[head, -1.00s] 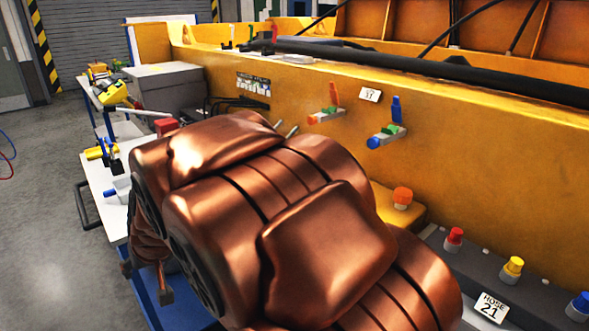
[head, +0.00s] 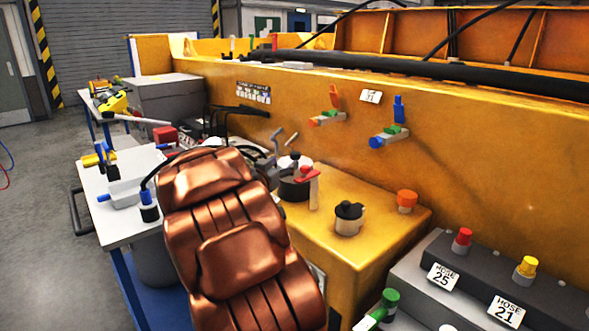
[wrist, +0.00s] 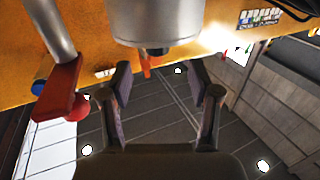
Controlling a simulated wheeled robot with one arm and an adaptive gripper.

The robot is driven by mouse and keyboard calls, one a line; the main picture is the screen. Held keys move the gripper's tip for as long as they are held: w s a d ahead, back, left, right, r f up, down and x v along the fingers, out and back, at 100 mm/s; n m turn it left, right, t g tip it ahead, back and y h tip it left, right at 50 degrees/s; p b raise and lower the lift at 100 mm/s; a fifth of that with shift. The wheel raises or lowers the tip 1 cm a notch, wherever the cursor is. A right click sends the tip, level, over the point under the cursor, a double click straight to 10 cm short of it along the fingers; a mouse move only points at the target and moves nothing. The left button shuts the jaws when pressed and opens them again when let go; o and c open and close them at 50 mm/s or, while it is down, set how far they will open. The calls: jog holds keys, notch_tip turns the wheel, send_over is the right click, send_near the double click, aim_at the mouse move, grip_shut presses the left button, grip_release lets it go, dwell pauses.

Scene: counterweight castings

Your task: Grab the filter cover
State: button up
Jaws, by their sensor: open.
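On the yellow housing in the head view stands a dark round pot (head: 294,188) with a pale disc and a black knob (head: 295,157) on top; this looks like the filter cover, though I cannot be sure. The wrist view, which looks upside down, shows a silvery cylinder (wrist: 155,22) with a flanged end and small dark knob, probably the same unit. My gripper (wrist: 168,82) is open and empty, its two fingers spread apart, with the cylinder beyond the fingertips and not between them. In the head view my copper arm hides most of my gripper.
A red-topped lever (head: 308,174) stands close right of the pot and shows in the wrist view with a red ball (wrist: 77,106). A black-lidded pot (head: 349,222) stands nearer. Valves line the yellow wall (head: 480,160). A white table (head: 125,205) is at left.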

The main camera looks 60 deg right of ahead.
aim_at(293, 155)
jog(key=shift+s+d+r, duration=0.1)
jog(key=shift+d, duration=0.55)
jog(key=shift+w+d+r+p, duration=0.1)
jog(key=shift+w+d+p, duration=0.1)
jog(key=shift+d, duration=1.15)
jog(key=shift+w+d+r+p, duration=0.1)
jog(key=shift+w+d, duration=0.05)
jog(key=shift+d, duration=1.2)
jog(key=shift+w+d+f, duration=0.1)
jog(key=shift+d, duration=0.45)
grip_shut()
